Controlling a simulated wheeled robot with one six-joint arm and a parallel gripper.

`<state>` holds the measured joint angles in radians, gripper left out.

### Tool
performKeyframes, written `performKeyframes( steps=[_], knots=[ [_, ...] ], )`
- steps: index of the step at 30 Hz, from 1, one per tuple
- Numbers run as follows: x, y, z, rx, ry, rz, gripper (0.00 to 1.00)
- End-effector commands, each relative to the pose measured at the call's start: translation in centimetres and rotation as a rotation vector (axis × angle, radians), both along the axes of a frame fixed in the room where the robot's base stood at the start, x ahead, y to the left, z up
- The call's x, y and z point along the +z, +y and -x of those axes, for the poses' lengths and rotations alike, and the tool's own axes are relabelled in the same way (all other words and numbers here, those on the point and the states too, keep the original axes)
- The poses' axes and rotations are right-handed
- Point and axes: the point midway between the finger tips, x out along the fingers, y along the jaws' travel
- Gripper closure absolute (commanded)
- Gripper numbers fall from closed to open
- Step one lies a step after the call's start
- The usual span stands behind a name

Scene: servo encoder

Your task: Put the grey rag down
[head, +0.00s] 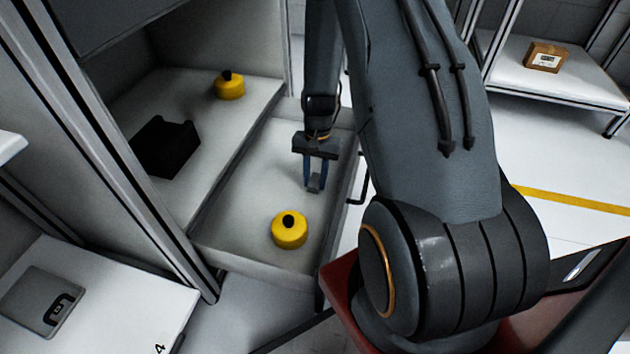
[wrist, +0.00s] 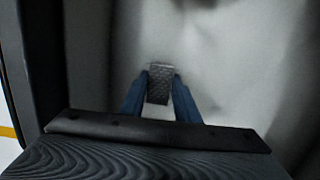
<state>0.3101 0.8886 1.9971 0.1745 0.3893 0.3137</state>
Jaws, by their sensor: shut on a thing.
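My gripper (head: 315,180) hangs over the right part of an open drawer (head: 240,200), fingers pointing down. Its blue fingers are shut on a small grey rag (head: 314,184), which shows between and just below the fingertips. In the wrist view the rag (wrist: 160,84) is a dark grey textured patch between the two blue fingers (wrist: 160,92), with the pale drawer floor beyond. I cannot tell whether the rag touches the drawer floor.
A yellow round thing with a black knob (head: 289,230) stands in the drawer, in front of my gripper. Another yellow one (head: 229,86) and a black block (head: 160,146) sit on the shelf to the left. The drawer floor left of my gripper is clear.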

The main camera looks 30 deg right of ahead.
Motion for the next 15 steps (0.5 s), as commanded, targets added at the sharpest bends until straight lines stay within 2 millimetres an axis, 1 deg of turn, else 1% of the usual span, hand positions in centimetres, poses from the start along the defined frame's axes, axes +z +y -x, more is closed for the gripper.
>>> performKeyframes(
  steps=[6, 15],
  knots=[
    [0.13, -0.01, -0.01, 0.0, -0.001, 0.001, 1.0],
    [-0.76, -0.02, -0.01, 0.001, -0.001, 0.001, 1.0]
  ],
)
